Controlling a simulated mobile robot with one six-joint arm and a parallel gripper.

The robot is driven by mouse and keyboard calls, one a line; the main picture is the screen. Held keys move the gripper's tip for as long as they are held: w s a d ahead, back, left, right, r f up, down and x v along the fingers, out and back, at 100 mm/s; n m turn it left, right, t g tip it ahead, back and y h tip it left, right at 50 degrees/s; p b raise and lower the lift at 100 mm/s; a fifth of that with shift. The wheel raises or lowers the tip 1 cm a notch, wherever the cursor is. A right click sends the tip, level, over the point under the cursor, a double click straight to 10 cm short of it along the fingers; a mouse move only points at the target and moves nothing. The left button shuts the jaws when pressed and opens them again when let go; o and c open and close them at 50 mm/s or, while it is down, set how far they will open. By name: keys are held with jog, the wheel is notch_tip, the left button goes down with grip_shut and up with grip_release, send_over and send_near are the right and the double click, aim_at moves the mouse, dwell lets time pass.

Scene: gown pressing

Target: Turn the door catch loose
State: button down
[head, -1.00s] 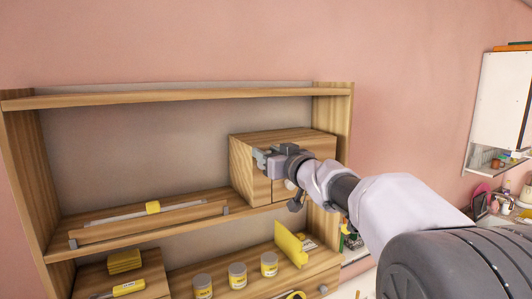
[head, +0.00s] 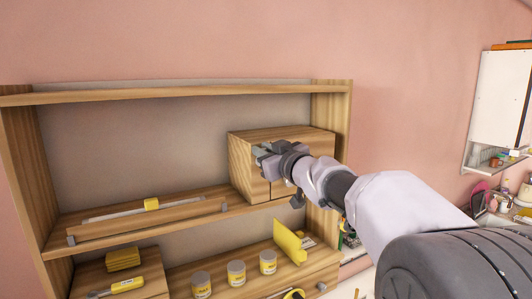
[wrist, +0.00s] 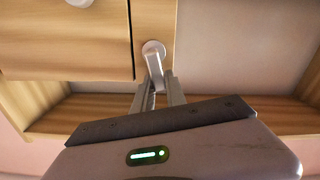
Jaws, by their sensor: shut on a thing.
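A wooden cabinet (head: 245,168) sits on the upper shelf at the right end, its front partly hidden by my arm. In the wrist view, the pale door catch (wrist: 153,48) has a round base on a wooden strip beside the door (wrist: 65,50), with a short lever tilted slightly. My gripper (head: 261,152) is at the upper left of the cabinet's front. In the wrist view, its fingers (wrist: 157,88) are closed on the lever's end. The catch is hidden behind my gripper in the head view.
The shelf unit's right side panel (head: 330,112) is close to my arm.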

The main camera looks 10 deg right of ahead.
jog(key=shift+s+a+f+n+b, duration=0.15)
jog(key=shift+a+f+n+b, duration=0.4)
jog(key=shift+n+b, duration=1.4)
jog(key=shift+s+a+f+n+b, duration=0.15)
jog(key=shift+a+f+n+b, duration=0.4)
jog(key=shift+n, duration=2.55)
jog(key=shift+s+a+f+n+b, duration=0.25)
jog(key=shift+f+n+b, duration=0.55)
jog(key=shift+n+b, duration=1.25)
jog(key=shift+w+n+p, duration=0.1)
jog(key=shift+n+p, duration=0.4)
jog(key=shift+n, duration=0.1)
jog(key=c, duration=1.4)
grip_release()
jog(key=shift+o, duration=0.2)
jog(key=b+v, duration=0.1)
jog(key=v, duration=1.6)
jog(key=shift+s, duration=0.2)
